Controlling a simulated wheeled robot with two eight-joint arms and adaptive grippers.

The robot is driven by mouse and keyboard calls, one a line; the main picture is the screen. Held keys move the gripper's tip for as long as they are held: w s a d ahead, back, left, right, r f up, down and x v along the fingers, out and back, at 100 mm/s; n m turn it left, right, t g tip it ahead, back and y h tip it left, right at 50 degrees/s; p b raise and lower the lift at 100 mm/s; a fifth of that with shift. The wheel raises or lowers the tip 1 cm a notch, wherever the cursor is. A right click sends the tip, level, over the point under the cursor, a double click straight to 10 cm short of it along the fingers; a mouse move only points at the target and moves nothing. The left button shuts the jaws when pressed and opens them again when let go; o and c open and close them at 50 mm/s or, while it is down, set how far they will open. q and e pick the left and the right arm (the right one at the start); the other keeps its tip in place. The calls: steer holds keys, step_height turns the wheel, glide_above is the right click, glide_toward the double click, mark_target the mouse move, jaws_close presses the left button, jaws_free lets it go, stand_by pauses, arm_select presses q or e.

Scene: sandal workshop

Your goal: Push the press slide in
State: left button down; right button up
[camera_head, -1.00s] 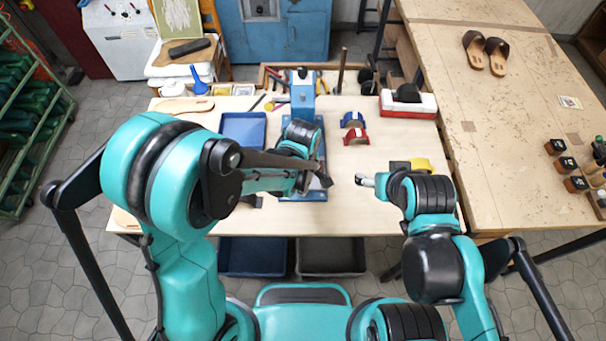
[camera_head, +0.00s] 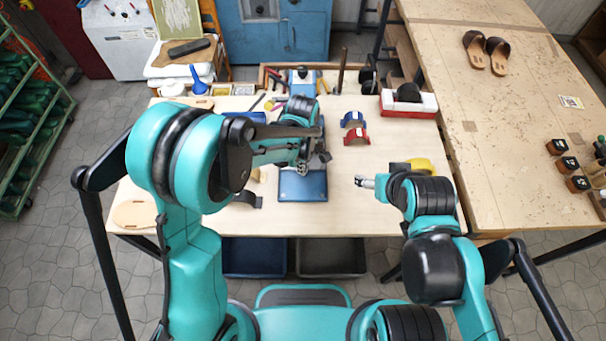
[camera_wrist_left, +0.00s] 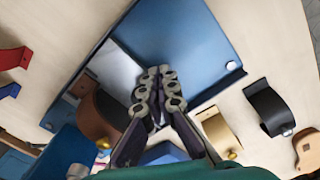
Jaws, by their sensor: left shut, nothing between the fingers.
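The blue press (camera_head: 302,82) stands at the back middle of the light worktable, mostly hidden behind my left arm. Its flat blue base plate (camera_head: 303,187) reaches toward the near edge. In the left wrist view the blue plate (camera_wrist_left: 185,35) fills the upper middle, with a grey metal surface (camera_wrist_left: 115,70) beside it. I cannot tell for sure which part is the slide. My left gripper (camera_head: 303,168) is shut and empty over the plate; its fingertips (camera_wrist_left: 158,82) meet in the left wrist view. Contact is unclear. My right gripper (camera_head: 364,182) is low over the table's right side.
Blue and red curved pieces (camera_head: 355,135) lie right of the press. A yellow piece (camera_head: 420,165) is near my right arm. A black curved piece (camera_wrist_left: 268,105) and a tan one (camera_wrist_left: 218,132) are close to my left gripper. A red-and-white box (camera_head: 408,104) stands at the back right.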

arm_select(q)
steer(key=shift+w, duration=1.95)
steer(key=shift+s+r+p, duration=0.2)
steer(key=shift+r+p, duration=0.8)
steer(key=shift+r, duration=0.8)
steer(key=shift+s+r+p, duration=0.15)
steer(key=shift+r+p, duration=0.8)
steer(key=shift+r, duration=0.8)
steer(key=shift+f, duration=0.1)
